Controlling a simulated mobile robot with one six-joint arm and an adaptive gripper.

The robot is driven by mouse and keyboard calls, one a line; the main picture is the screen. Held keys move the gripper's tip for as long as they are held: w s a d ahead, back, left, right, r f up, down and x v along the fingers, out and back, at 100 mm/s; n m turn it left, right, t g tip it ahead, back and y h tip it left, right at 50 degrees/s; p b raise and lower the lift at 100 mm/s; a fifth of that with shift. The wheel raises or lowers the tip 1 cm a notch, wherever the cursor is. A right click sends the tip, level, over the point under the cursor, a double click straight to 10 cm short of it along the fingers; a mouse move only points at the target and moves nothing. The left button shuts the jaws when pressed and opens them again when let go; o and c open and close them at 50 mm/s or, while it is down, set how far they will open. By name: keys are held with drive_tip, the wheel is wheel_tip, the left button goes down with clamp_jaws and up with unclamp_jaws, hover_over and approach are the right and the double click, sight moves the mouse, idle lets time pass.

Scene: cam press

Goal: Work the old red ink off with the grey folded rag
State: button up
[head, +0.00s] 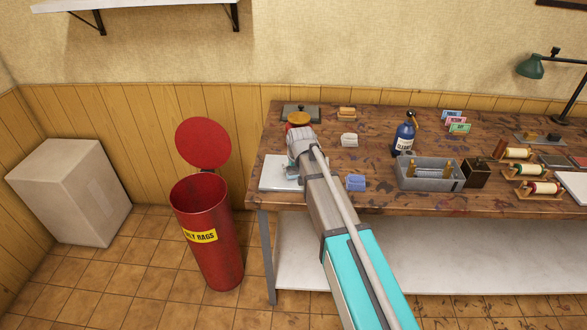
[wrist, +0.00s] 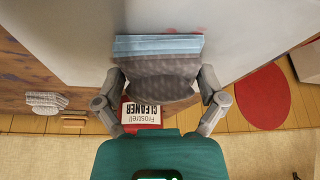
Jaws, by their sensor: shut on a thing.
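My gripper (wrist: 161,85) is shut, with a finger on each side of a grey, textured folded rag (wrist: 165,66). A pale blue layered strip (wrist: 157,46) lies along the rag's far side; I cannot tell whether it is part of the rag. In the head view my gripper (head: 292,168) is over a white slab (head: 268,180) at the table's left end, and my arm hides most of what is under it. Contact between rag and slab cannot be told.
A red bin (head: 208,240) with a raised lid (head: 203,143) stands left of the table. A red thing labelled cleaner (wrist: 150,112) is behind my gripper.

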sight(284, 174)
drive_tip(key=shift+d, duration=0.2)
drive_tip(key=shift+s+d+f, duration=0.1)
drive_tip(key=shift+d+f, duration=0.05)
drive_tip(key=shift+d, duration=1.6)
drive_tip(key=shift+a, duration=0.1)
drive_tip(key=shift+a, duration=1.9)
drive_tip(key=shift+a, duration=0.1)
drive_tip(key=shift+a, duration=1.85)
drive_tip(key=shift+w, duration=0.3)
